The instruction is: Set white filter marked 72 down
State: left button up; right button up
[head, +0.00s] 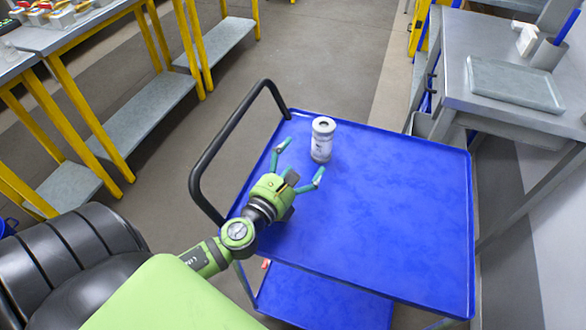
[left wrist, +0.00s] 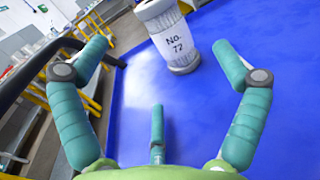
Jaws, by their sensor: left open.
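The white filter marked "No. 72" (head: 322,139) stands upright on the blue cart top (head: 400,230), near its far left corner. In the left wrist view the filter (left wrist: 169,38) shows its label, and its top is cut off by the frame edge. My left gripper (head: 299,160) is open, its teal fingers spread toward the filter. The left wrist view shows the open fingers (left wrist: 163,53) with the filter beyond them and clear space between. My right gripper is not in view.
The cart's black handle (head: 225,140) rises along its left side. A grey bench (head: 460,80) with a tray (head: 514,83) stands at the right. Yellow-legged tables (head: 70,40) stand at the upper left. Most of the blue top is clear.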

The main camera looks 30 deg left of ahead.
pick_arm(q)
jog(key=shift+s, duration=1.15)
